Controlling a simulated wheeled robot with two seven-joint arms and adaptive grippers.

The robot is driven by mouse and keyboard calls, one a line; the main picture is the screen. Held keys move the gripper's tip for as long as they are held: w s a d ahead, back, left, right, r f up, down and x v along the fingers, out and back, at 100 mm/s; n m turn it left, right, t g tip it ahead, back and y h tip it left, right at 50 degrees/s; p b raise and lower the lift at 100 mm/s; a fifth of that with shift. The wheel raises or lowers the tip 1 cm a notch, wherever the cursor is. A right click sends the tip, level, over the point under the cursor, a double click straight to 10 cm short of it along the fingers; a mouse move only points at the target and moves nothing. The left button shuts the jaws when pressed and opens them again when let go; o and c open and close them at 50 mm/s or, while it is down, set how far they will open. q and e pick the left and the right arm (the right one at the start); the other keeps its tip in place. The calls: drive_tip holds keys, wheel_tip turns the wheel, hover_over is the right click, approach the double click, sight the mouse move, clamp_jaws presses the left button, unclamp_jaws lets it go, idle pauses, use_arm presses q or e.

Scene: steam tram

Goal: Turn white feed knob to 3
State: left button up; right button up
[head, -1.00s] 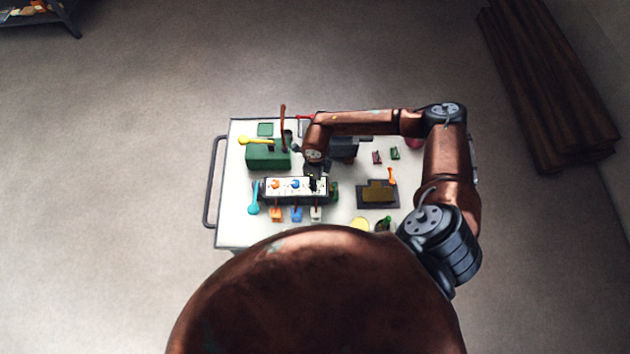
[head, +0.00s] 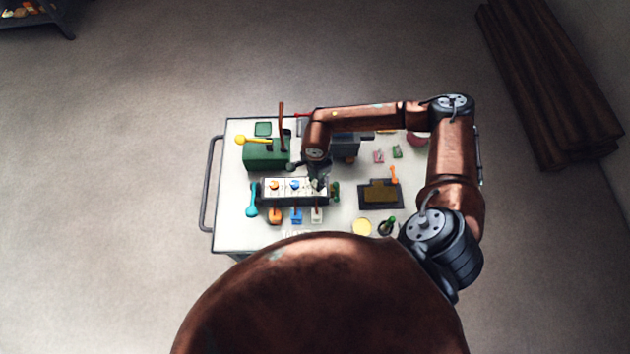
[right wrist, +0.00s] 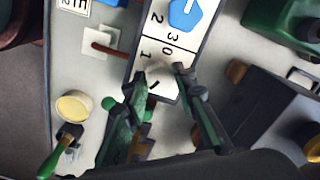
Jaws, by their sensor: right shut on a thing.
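The white feed knob (right wrist: 157,75) is at the end of the black-edged panel (right wrist: 182,52) in the right wrist view, partly hidden by the fingers. A short black mark shows by it; I cannot tell which number it points to. Numbers 0 and 1 are printed on its panel section. My right gripper (right wrist: 160,78) is shut on the knob, one finger on each side. In the head view the right gripper (head: 318,176) comes down over the right end of the panel (head: 284,198) and covers the knob. My left gripper is not in view.
Next to it on the panel are a blue knob (head: 295,185) and an orange knob (head: 274,185). A green box with a yellow lever (head: 266,153) stands behind left. Small coloured tags (head: 296,215) lie in front. A dark tray (head: 380,194) is to the right.

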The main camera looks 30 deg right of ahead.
drive_tip(key=n+b, duration=0.2)
drive_tip(key=n, duration=0.2)
drive_tip(key=shift+n, duration=0.4)
drive_tip(key=shift+w, duration=0.1)
idle(0.3)
drive_tip(key=o, duration=1.2)
drive_tip(key=shift+c, duration=0.2)
drive_tip(key=shift+r, duration=0.1)
wheel_tip(320, 180, up, 12)
